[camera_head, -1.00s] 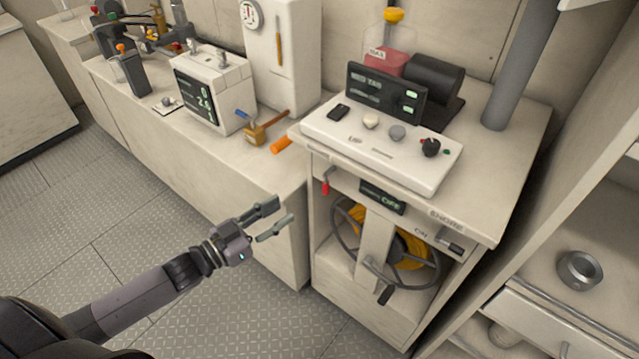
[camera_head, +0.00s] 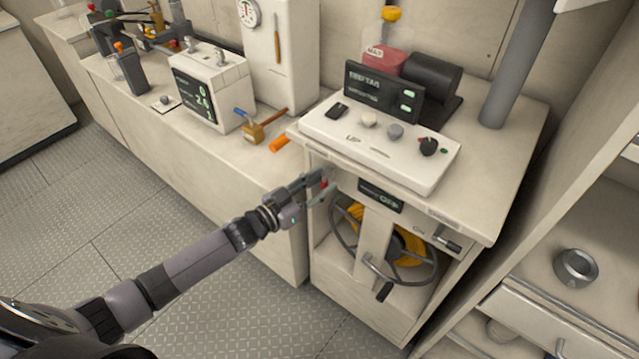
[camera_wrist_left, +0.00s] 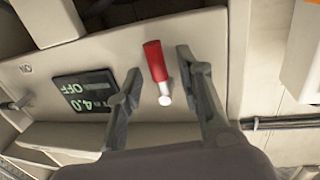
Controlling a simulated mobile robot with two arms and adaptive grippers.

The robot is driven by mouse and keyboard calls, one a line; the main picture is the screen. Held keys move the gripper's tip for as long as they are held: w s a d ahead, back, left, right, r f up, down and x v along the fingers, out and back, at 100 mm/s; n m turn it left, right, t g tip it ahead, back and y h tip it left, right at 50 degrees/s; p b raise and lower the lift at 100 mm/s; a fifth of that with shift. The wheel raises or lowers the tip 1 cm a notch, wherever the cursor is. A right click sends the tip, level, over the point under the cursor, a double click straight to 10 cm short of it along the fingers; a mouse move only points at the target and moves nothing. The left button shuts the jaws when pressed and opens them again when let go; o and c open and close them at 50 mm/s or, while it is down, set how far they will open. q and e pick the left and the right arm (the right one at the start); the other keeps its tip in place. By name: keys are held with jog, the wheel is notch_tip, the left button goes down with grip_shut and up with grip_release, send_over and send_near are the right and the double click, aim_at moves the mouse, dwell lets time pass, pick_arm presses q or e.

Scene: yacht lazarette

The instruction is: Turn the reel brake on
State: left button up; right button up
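A small lever with a red handle (camera_head: 324,184) and a pale end sits at the upper left of the reel cabinet front. In the left wrist view the red lever (camera_wrist_left: 154,62) lies between the two fingers, with gaps on both sides. My left gripper (camera_head: 318,188) is open around it, and no contact shows. A small dark display (camera_head: 381,196) beside the lever reads OFF; in the left wrist view the display (camera_wrist_left: 85,94) also shows 4.0. Below is the reel with yellow line (camera_head: 408,247) and a grey handwheel (camera_head: 338,241). My right gripper is not in view.
A black lever (camera_head: 447,243) with an ON mark sits at the cabinet's right. A white control panel (camera_head: 380,145) with knobs lies on top. An orange-handled tool (camera_head: 279,145) lies on the left counter. Open shelves stand at right; the floor at left is clear.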

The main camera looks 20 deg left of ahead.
pick_arm(q)
grip_shut()
dwell(0.3)
dwell(0.5)
